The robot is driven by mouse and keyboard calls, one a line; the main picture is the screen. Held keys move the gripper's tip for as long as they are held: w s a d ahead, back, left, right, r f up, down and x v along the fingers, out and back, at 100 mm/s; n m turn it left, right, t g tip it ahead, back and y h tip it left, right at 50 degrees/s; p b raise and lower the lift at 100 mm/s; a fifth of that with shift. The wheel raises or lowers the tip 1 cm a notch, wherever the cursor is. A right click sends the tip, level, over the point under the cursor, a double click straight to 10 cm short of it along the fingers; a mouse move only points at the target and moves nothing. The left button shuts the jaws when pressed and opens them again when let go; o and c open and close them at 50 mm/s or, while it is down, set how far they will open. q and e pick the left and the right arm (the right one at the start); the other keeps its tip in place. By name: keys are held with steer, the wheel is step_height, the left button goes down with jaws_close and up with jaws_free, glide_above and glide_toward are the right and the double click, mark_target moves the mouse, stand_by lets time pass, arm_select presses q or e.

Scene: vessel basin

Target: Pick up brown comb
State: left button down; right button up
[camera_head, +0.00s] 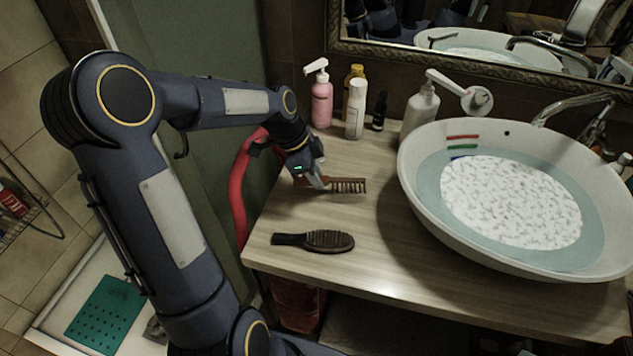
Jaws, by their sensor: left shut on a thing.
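A brown comb (348,185) with its teeth pointing down is at the left part of the wooden counter, left of the basin. My left gripper (318,183) is shut on the comb's left end, which the fingers partly hide. The comb looks level and close to the counter top; I cannot tell whether it touches it. My right gripper is not in view.
A dark hairbrush (327,241) lies near the front edge of the counter (375,240). A pink pump bottle (321,98), a white bottle (355,108) and a white dispenser (420,110) stand behind. A white basin (420,205) with water fills the right side.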

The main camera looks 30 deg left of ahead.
arm_select(q)
steer(key=s+d+r+b, duration=0.1)
steer(key=s+d+r, duration=0.4)
steer(key=s+r, duration=0.5)
steer(key=s, duration=0.3)
steer(key=shift+d+b, duration=0.2)
steer(key=shift+b, duration=0.15)
